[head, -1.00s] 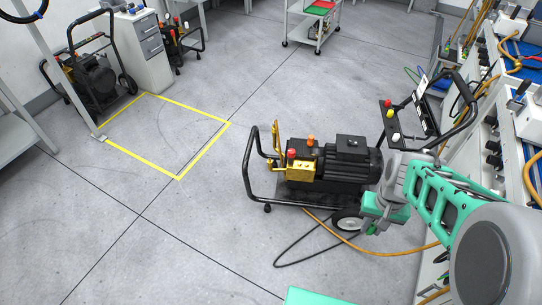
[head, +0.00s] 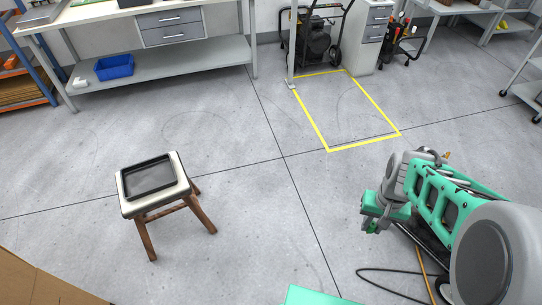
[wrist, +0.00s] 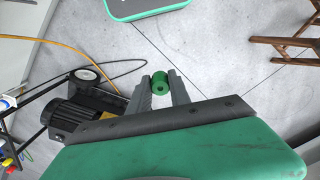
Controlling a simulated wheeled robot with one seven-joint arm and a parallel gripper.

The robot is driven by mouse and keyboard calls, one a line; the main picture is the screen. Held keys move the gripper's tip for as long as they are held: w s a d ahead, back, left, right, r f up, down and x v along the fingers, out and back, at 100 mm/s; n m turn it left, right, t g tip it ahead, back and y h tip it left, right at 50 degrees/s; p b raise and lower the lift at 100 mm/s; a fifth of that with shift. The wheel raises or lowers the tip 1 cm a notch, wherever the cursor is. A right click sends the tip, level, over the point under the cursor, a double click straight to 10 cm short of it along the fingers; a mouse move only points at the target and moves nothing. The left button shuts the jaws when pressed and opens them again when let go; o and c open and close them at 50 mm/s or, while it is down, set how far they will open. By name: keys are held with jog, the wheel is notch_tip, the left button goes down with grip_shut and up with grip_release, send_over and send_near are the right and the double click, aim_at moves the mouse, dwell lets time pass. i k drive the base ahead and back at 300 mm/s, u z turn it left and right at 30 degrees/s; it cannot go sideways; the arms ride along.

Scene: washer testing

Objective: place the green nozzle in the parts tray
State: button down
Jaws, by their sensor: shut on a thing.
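The green nozzle (wrist: 160,84) is a small green cylinder with a hole in its end, held between the two grey fingers of my gripper (wrist: 160,92) in the wrist view. In the head view my gripper (head: 372,222) is at the right, above the floor, with a bit of green at its tips. A black shallow tray (head: 148,178), which looks like the parts tray, lies on a stool at the left of the head view. It looks empty. My gripper is well to the right of it.
The stool (head: 160,204) has a pale seat and wooden legs, which also show in the wrist view (wrist: 280,44). The floor between stool and gripper is clear. A pressure washer (wrist: 72,115) with a hose is beside my gripper. A workbench (head: 140,12) stands at the back.

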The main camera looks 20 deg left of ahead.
aim_at(145, 185)
jog(key=u, duration=2.65)
jog(key=i, duration=2.25)
jog(key=u, duration=0.05)
